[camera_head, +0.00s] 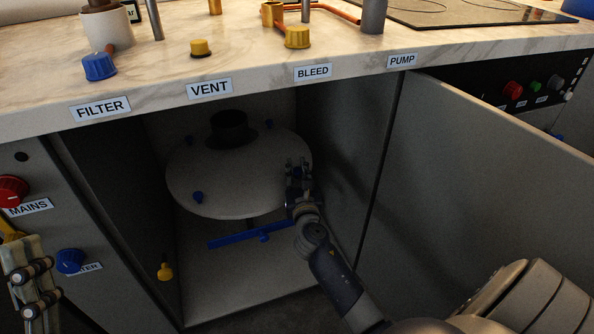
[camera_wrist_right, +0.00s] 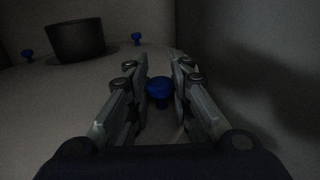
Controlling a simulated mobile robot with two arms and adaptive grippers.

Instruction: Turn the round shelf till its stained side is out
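The round shelf (camera_head: 225,185) is a pale disc inside the open cabinet below the counter. Blue knobs stand near its rim, one at the front left (camera_head: 197,197) and others at the back. A dark cylinder (camera_head: 229,128) sits towards its back; it also shows in the wrist view (camera_wrist_right: 75,40). No stain can be made out in the dim light. My right gripper (camera_head: 298,168) is at the shelf's right edge. In the wrist view its open fingers stand either side of a blue knob (camera_wrist_right: 158,88), with gaps visible. My left gripper (camera_head: 34,285) is partly in view at lower left, its fingertips unclear.
A blue bar (camera_head: 238,239) lies under the shelf. The cabinet's right wall is close to my right gripper, and the open door (camera_head: 470,200) stands right of my arm. A yellow knob (camera_head: 165,271) is at lower left. The counter edge (camera_head: 250,88) overhangs above.

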